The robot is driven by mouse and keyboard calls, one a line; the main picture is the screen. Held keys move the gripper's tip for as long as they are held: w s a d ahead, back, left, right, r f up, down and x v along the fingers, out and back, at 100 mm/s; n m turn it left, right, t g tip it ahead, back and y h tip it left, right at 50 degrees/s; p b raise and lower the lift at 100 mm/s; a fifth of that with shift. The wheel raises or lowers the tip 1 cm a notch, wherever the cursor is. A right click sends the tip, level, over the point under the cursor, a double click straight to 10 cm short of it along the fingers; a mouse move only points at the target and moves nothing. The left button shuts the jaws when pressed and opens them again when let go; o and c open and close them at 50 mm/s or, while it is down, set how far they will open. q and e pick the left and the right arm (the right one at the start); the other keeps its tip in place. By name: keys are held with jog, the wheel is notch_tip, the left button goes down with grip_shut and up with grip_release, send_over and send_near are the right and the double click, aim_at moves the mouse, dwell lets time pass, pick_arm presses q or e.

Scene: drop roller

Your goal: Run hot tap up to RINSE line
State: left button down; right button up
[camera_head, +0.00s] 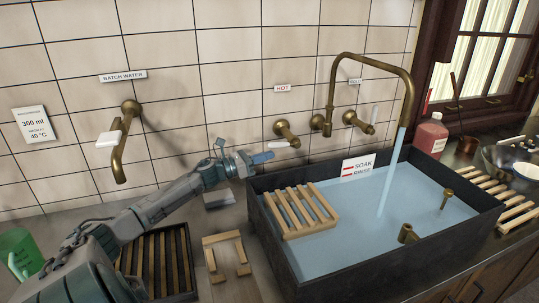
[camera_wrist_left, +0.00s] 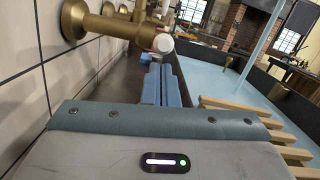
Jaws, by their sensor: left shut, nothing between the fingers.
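The hot tap (camera_head: 285,131) is a brass valve with a white-tipped lever, under a HOT label (camera_head: 283,88) on the tiled wall. In the left wrist view its brass body (camera_wrist_left: 110,24) and white tip (camera_wrist_left: 163,44) show close, above the fingers. My left gripper (camera_head: 262,157) is shut and empty, just left of and below the lever, with no clear contact. Water (camera_head: 389,180) streams from the brass spout (camera_head: 410,95) into the dark sink (camera_head: 285,257). The SOAK/RINSE sign (camera_head: 357,167) stands at the back rim. The water surface lies near its lower edge; its exact level against RINSE is unclear.
A wooden rack (camera_head: 300,210) lies across the sink's left corner. A batch water tap (camera_head: 122,145) is on the left wall. A small wooden frame (camera_head: 226,252) lies on the counter.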

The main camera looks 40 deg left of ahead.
pick_arm(q)
jog(key=shift+x, duration=0.8)
jog(key=shift+r+p, duration=0.1)
jog(key=shift+p, duration=0.2)
jog(key=shift+r+g+p, duration=0.25)
jog(key=shift+g+p, duration=0.15)
jog(key=shift+p, duration=0.05)
jog(key=shift+r, duration=0.15)
